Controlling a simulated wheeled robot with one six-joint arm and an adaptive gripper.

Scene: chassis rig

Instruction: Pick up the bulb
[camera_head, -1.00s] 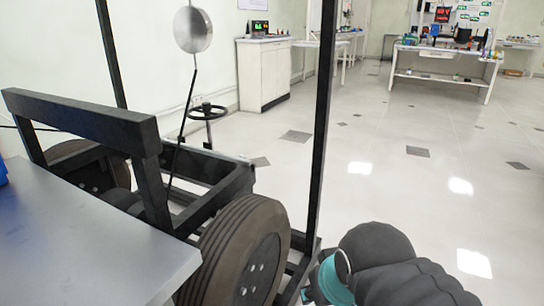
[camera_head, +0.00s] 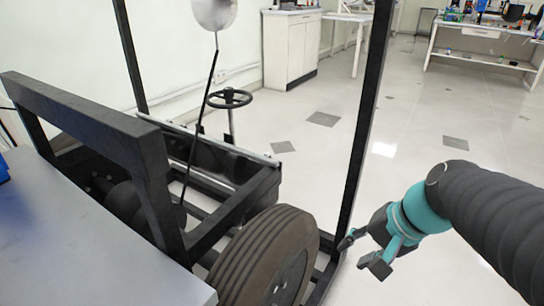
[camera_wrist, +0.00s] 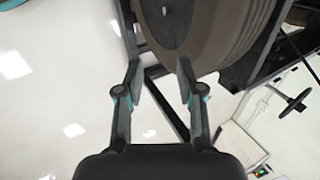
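I cannot make out a bulb in either view. My gripper (camera_head: 361,252) is at the lower right of the head view, beside the black chassis frame's upright and to the right of the wheel. In the wrist view my gripper (camera_wrist: 158,68) is open, with its two fingers apart and nothing between them. The chassis wheel (camera_wrist: 205,25) and a frame bar lie beyond the fingertips.
The black chassis frame (camera_head: 365,125) with its ribbed wheel (camera_head: 268,262) stands close by. A grey table (camera_head: 75,245) is at lower left. Open floor (camera_head: 420,110) lies right.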

